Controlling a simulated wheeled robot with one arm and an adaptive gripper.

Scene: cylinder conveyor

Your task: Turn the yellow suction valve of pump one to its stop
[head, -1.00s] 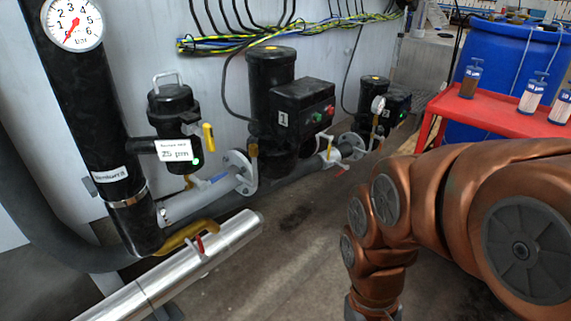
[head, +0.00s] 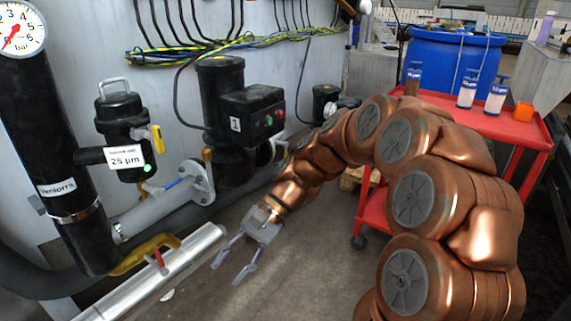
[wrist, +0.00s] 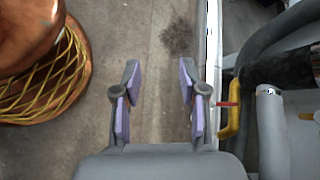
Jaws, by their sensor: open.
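Pump one (head: 225,125) is black, marked with a "1", and stands by the wall in the head view. A yellow upright handle (head: 156,138) sits beside the black filter left of it. A larger curved yellow handle-like piece (head: 145,253) with a red lever lies low by the silver pipe. It also shows in the wrist view (wrist: 235,105), right of my gripper. I cannot tell which yellow part is the suction valve. My gripper (head: 230,270) is open and empty above the floor, right of the silver pipe's end. In the wrist view (wrist: 159,72) only floor lies between its fingers.
A grey pipe (head: 150,213) with a blue-handled valve (head: 170,185) runs to a flange by pump one. The silver pipe (head: 185,260) crosses low in front. A red cart (head: 495,125) with bottles and a blue barrel (head: 455,65) stand right. The floor nearby is bare.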

